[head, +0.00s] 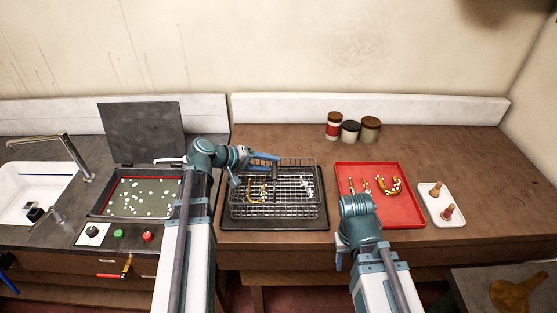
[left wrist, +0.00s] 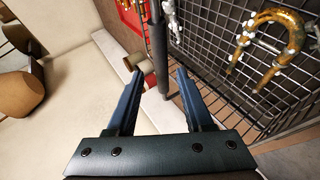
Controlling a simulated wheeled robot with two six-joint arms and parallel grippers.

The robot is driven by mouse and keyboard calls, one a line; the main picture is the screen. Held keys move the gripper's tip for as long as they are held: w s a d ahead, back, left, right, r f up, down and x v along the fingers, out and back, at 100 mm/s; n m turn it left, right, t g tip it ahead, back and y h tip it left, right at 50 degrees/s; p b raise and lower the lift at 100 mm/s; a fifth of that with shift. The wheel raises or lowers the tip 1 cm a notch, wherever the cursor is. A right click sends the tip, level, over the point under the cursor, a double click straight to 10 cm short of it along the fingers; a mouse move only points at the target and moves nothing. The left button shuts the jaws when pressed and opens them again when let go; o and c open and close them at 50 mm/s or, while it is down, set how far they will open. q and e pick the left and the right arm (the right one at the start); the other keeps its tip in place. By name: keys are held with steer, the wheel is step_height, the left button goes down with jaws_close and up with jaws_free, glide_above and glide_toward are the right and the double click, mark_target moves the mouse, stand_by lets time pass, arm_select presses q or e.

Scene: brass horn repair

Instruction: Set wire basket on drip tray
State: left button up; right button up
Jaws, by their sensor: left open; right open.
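The wire basket (head: 306,206) sits over the black drip tray (head: 318,225), within its outline in the head view. The basket holds a curved brass tube (head: 254,192) and small silvery pieces (head: 306,188). In the left wrist view the open fingers (left wrist: 158,78) stand on either side of a dark bar (left wrist: 158,45), with the basket mesh (left wrist: 210,50) to the right. My right gripper (head: 341,254) is right of the tray, in front of the red tray; its fingers are mostly hidden by its arm.
A red tray (head: 405,215) with brass pieces and a white tray (head: 435,218) are at right. Several jars (head: 350,131) stand behind. At left are a tank of liquid (head: 142,198) with its lid raised (head: 142,130) and a sink (head: 40,180). The bench's back middle is clear.

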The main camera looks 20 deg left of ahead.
arm_select(q)
steer(key=p+v, duration=0.2)
steer(key=v, duration=0.4)
arm_select(e)
step_height(320, 180, up, 3)
steer(key=shift+f, duration=0.1)
